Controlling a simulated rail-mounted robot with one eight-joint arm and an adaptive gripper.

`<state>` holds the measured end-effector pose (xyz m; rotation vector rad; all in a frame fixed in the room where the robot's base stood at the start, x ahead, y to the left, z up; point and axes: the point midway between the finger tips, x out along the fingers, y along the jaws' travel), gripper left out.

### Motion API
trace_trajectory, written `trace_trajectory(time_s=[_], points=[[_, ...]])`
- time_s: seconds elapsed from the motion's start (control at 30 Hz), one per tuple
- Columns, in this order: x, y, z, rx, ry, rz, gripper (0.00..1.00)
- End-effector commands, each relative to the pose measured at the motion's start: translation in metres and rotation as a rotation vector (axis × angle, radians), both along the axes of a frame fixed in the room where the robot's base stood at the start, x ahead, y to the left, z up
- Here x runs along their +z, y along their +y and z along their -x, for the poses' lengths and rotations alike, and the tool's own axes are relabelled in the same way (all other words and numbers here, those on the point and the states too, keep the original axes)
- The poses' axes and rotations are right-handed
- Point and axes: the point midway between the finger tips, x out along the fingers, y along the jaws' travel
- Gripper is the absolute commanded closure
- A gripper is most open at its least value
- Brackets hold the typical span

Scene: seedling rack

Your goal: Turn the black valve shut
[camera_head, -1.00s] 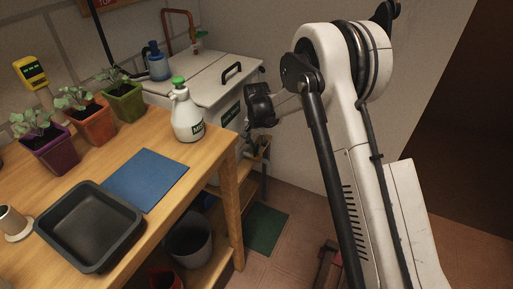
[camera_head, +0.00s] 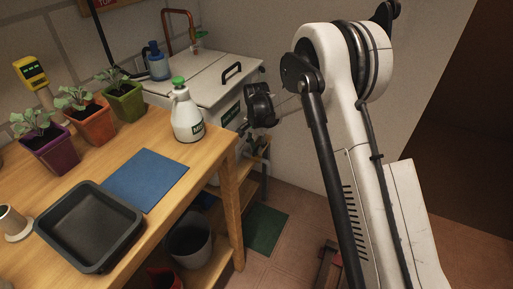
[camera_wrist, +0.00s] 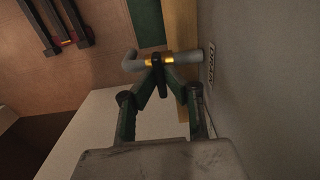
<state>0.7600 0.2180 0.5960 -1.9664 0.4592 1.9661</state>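The black valve (camera_wrist: 160,76) shows in the wrist view as a short black lever on a grey pipe with a brass fitting. The lever points toward me, roughly crosswise to the pipe. My gripper (camera_wrist: 160,83) has its two green-padded fingers drawn together, one on each side of the lever, and appears closed on it. Exact contact at the fingertips is hard to see. In the head view the black wrist part of my arm hangs beside the white cabinet (camera_head: 208,78); the fingers and lever are not clear there.
A labelled grey wall (camera_wrist: 250,80) stands close on the right in the wrist view. The wooden bench (camera_head: 218,165) holds a white spray bottle (camera_head: 187,118), a blue mat (camera_head: 146,178), a black tray (camera_head: 50,235) and potted seedlings (camera_head: 88,122). A grey bucket (camera_head: 190,242) sits below.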

Motion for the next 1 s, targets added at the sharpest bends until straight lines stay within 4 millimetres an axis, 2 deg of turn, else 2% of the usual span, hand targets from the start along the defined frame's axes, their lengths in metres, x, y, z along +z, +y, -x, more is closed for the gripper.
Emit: trace_trajectory(time_s=[0.03,0.13,0.47,0.67,1.0], points=[[0.000,0.000,0.000,0.000,0.000,0.000,0.84],[0.000,0.000,0.000,0.000,0.000,0.000,0.72],[0.004,0.000,0.000,0.001,0.000,0.000,0.72],[0.032,0.000,0.000,0.001,0.000,0.000,0.72],[0.096,0.000,0.000,0.000,0.000,0.000,0.72]])
